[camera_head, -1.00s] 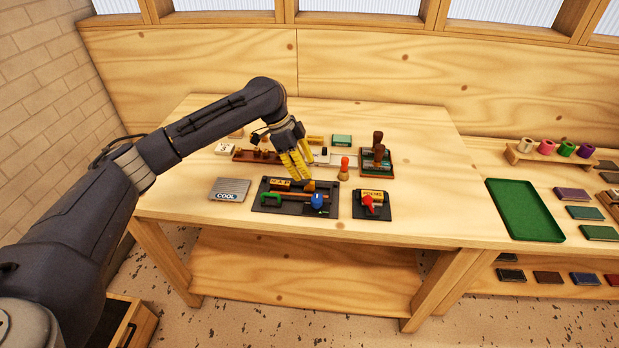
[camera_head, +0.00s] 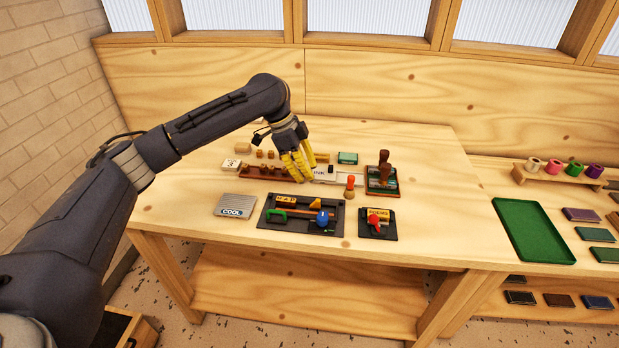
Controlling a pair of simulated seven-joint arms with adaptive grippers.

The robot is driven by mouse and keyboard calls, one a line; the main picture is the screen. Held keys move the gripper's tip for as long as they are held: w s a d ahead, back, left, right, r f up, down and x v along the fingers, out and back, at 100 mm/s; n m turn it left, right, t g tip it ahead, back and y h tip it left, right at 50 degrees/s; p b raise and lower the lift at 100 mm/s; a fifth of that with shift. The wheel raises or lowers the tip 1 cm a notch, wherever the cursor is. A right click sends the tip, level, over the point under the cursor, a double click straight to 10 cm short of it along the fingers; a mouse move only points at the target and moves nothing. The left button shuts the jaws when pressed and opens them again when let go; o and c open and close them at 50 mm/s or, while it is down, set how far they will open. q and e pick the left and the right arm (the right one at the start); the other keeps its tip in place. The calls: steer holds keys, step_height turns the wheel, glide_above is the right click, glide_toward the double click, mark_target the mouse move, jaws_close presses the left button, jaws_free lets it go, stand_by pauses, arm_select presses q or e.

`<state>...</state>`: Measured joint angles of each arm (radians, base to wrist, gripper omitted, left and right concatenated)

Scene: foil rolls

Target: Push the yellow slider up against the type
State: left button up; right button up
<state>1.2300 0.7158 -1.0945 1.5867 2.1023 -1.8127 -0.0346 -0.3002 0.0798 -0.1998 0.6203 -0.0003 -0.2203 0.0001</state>
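The yellow slider (camera_head: 315,204) is a small wedge on the dark composing plate (camera_head: 272,224), at the right of the type block reading "MAP" (camera_head: 286,200). Whether they touch is too small to tell. A blue knob (camera_head: 322,217) and a green handle (camera_head: 277,215) sit in front of them on the plate. My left gripper (camera_head: 300,180), with yellow fingers, points down above the table, just behind the plate and apart from the slider. Nothing shows in its fingers, and their opening is unclear. My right gripper is out of view.
A grey "COOL" block (camera_head: 235,206) lies left of the plate. A smaller dark plate with a red knob (camera_head: 375,218) is at its right. An orange-handled tool (camera_head: 350,186) and a brown-handled stamp (camera_head: 384,168) stand behind. A green tray (camera_head: 534,230) lies far right.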

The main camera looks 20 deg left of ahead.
mark_target(315, 202)
arm_select(q)
steer(key=shift+y, duration=0.3)
steer(key=d, duration=0.5)
steer(key=w+d, duration=0.1)
steer(key=d, duration=0.1)
steer(key=shift+d+f, duration=0.15)
steer(key=shift+f, duration=0.2)
jaws_close()
steer(key=x, duration=1)
steer(key=shift+d, duration=0.15)
steer(key=shift+s+a, duration=0.15)
steer(key=shift+a, duration=1.05)
steer(key=shift+s+a, duration=0.2)
steer(key=shift+a, duration=0.65)
steer(key=shift+a, duration=0.1)
steer(key=a, duration=0.4)
steer(key=shift+s+a, duration=0.15)
steer(key=shift+s, duration=0.25)
